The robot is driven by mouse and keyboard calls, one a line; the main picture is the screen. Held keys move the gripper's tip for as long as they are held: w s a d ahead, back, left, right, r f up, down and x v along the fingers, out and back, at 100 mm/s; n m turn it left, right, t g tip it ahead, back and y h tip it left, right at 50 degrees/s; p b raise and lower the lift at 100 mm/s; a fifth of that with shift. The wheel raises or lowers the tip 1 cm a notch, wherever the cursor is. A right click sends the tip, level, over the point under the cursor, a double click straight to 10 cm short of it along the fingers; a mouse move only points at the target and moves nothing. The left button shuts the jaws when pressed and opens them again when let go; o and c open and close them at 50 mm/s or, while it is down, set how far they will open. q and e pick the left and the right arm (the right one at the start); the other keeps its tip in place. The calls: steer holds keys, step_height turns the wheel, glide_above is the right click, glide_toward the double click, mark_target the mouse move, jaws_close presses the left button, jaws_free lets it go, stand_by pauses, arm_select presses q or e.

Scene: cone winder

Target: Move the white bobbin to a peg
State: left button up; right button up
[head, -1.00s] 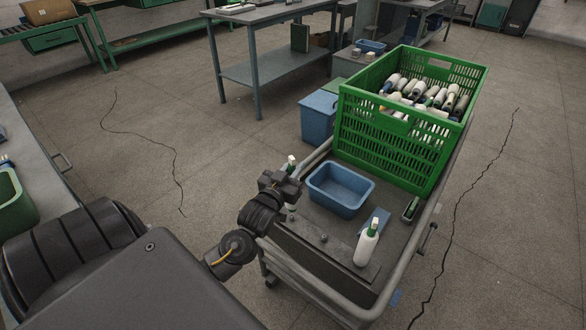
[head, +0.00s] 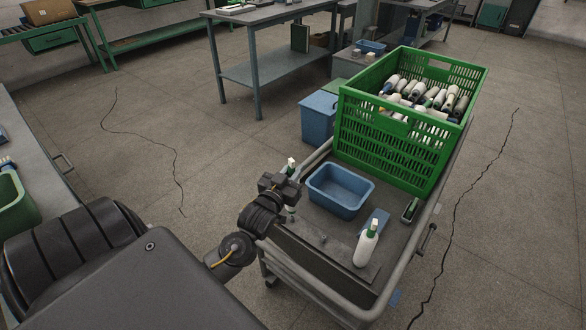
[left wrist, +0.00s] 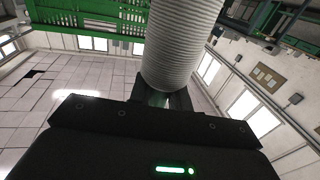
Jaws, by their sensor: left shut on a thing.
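My left gripper (head: 284,188) is shut on a white bobbin (head: 291,163) over the left side of the trolley. In the left wrist view the bobbin (left wrist: 180,45) is a white ribbed cylinder between the jaws. I cannot tell whether the held bobbin touches the board. My right gripper is out of view.
A blue bin (head: 340,190) sits just right of my left gripper. A green crate (head: 400,140) full of bobbins stands behind it. A blue flat piece (head: 377,222) and a small dark green-topped item (head: 410,210) lie at the right. The trolley rail (head: 320,290) borders the front.

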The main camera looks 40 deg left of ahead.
arm_select(q)
steer(key=shift+p, duration=0.35)
stand_by(0.4)
steer(key=shift+f+b, duration=1.25)
steer(key=shift+f, duration=1.55)
stand_by(0.4)
steer(key=o, duration=1)
